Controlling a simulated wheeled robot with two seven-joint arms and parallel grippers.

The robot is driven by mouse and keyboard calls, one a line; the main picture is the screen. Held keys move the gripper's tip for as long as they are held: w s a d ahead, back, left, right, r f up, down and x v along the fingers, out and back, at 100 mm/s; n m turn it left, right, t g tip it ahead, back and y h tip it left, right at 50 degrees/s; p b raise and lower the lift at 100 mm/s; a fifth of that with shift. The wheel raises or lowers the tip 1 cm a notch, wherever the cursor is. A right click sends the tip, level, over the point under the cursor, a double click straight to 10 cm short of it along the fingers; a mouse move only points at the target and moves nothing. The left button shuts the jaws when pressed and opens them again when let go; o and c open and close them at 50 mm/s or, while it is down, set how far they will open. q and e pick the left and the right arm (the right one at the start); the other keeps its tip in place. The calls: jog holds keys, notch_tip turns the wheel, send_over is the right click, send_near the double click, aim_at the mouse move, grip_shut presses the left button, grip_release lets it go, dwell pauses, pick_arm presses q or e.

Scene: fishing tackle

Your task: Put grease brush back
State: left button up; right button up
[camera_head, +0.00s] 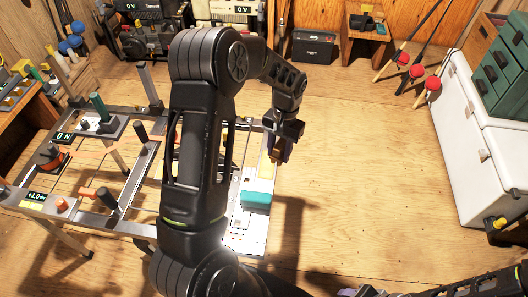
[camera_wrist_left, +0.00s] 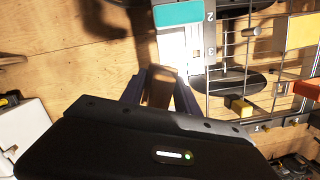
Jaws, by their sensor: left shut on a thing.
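My left gripper (camera_head: 284,150) is over the right edge of the metal work frame (camera_head: 100,217). In the left wrist view its fingers (camera_wrist_left: 160,92) are shut on a brown, wood-coloured piece, which I take to be the grease brush (camera_wrist_left: 158,88). Most of that piece is hidden between the fingers, and no bristles show. A white strip (camera_wrist_left: 172,45) marked 2 and 3 lies beside the fingertips. Part of my right arm shows at the bottom right of the head view, with its gripper (camera_head: 368,291) cut off at the bottom edge.
A teal block (camera_head: 256,201) sits on the white strip at the frame's right side. My left arm hides the middle of the frame. A white cooler (camera_head: 460,150) with green drawers (camera_head: 500,75) stands at the right. The wooden floor between is clear.

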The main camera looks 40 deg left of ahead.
pick_arm(q)
jog(key=w+d+r, duration=0.2)
jog(key=d+r, duration=0.4)
jog(key=w+d+r+m, duration=0.1)
jog(key=w+d+r, duration=0.1)
jog(key=d+r, duration=0.4)
jog(key=shift+w+d, duration=0.25)
jog(key=shift+d, duration=0.1)
